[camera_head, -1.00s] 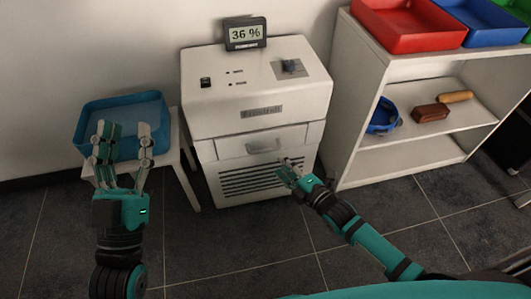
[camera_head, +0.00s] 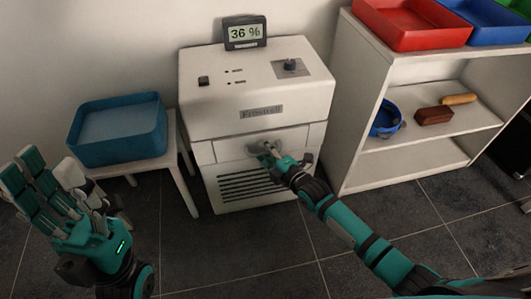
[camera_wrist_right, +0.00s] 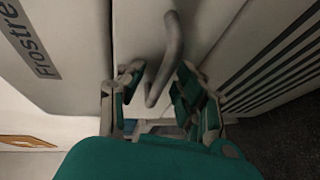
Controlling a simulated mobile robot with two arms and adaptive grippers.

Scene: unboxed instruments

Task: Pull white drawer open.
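The white drawer (camera_head: 229,150) is in the upper front of the white cabinet-like machine (camera_head: 200,115) and looks shut, flush with the front. Its grey curved handle (camera_wrist_right: 172,45) crosses the drawer front in the right wrist view. My right gripper (camera_wrist_right: 160,75) is open there, with its fingers on either side of the handle's lower part; I cannot tell whether they touch it. In the head view my right gripper (camera_head: 272,154) covers part of the drawer and handle. My left gripper (camera_head: 52,172) is open and empty at the lower left.
A blue bin (camera_head: 118,150) stands on a small white table (camera_head: 140,166) left of the machine. A display reading 36 % (camera_head: 245,33) sits on top. Dark tiled floor in front is clear.

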